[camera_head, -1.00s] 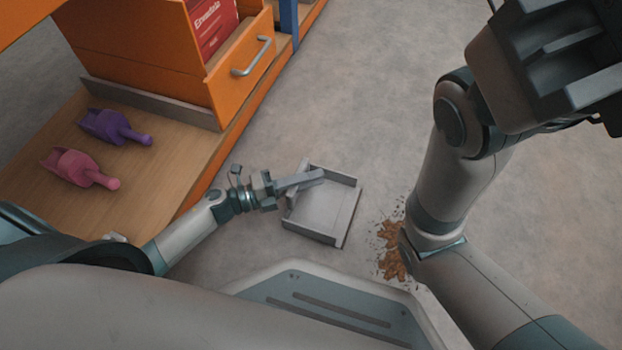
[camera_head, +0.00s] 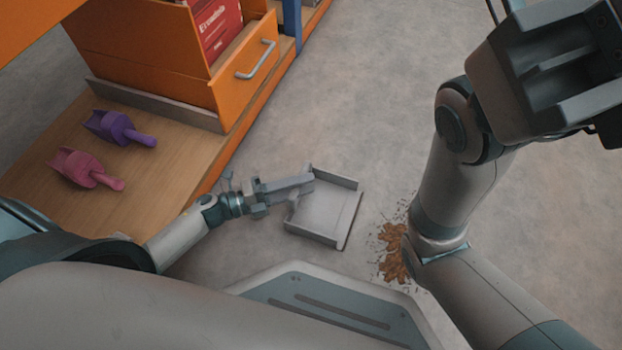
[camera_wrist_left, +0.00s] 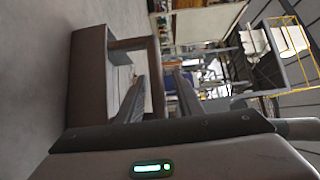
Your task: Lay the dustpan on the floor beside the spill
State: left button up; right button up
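The grey dustpan (camera_head: 325,208) lies flat on the floor, its open edge facing right toward the spill. The brown spill (camera_head: 393,262) is a short way to its right, partly hidden by my right arm. My left gripper (camera_head: 308,182) is at the dustpan's upper left side, over its edge in the head view. The end of my right arm (camera_head: 560,75) is large at the upper right and partly cut off.
An orange shelf unit with a wooden board (camera_head: 150,180) is at the left. It holds a purple scoop (camera_head: 115,127), a pink scoop (camera_head: 80,167) and an orange drawer (camera_head: 245,75) with a red package (camera_head: 215,28). Open floor lies beyond the dustpan.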

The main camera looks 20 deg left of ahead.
pick_arm(q)
jog(key=p+v, duration=0.1)
jog(key=v, duration=0.3)
jog(key=shift+s+a, duration=0.15)
jog(key=shift+a, duration=0.05)
